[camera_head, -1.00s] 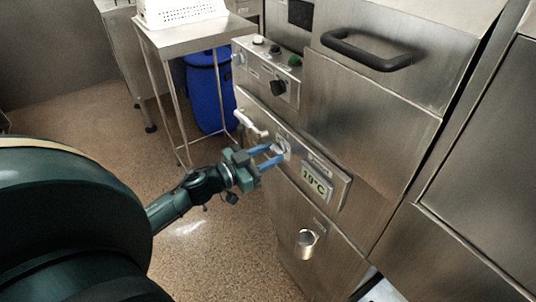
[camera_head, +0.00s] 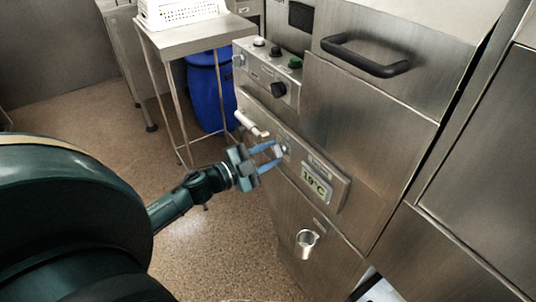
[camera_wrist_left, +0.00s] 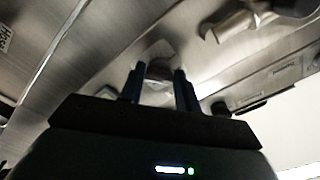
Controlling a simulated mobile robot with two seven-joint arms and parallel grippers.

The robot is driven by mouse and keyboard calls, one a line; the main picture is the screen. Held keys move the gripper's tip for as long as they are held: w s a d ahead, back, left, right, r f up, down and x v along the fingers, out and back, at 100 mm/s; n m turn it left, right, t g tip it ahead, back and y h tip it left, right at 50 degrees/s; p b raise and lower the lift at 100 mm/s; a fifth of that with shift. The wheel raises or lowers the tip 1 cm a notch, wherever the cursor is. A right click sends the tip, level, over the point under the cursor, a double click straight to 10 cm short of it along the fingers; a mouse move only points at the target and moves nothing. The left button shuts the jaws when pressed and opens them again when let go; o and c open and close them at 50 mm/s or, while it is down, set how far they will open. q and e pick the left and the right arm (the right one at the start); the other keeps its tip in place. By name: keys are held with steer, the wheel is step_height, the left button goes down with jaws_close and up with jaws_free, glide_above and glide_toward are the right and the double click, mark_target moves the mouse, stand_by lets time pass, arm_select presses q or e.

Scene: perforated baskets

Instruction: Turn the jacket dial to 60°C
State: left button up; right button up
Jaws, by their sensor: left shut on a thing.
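The jacket dial (camera_head: 281,151) is a small grey knob on the sloping steel panel (camera_head: 336,184), left of a display (camera_head: 316,183) reading 19°C. My left gripper (camera_head: 273,158) comes in from the left with its blue fingers around the dial. My right gripper is in neither view.
A white lever handle (camera_head: 251,124) sticks out just up-left of the dial. A metal spout (camera_head: 306,241) juts out below. A steel table (camera_head: 193,35) and blue barrel (camera_head: 207,92) stand behind.

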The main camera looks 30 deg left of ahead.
arm_select(q)
steer(key=shift+r+m+b, duration=0.1)
steer(key=shift+m+b, duration=0.4)
steer(key=shift+m, duration=3.3)
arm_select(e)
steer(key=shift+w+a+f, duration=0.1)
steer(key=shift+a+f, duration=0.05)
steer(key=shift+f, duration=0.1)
arm_select(q)
steer(key=o, duration=1)
steer(key=shift+a, duration=0.1)
steer(key=b+v, duration=0.1)
steer(key=v, duration=1.2)
steer(key=shift+s, duration=0.1)
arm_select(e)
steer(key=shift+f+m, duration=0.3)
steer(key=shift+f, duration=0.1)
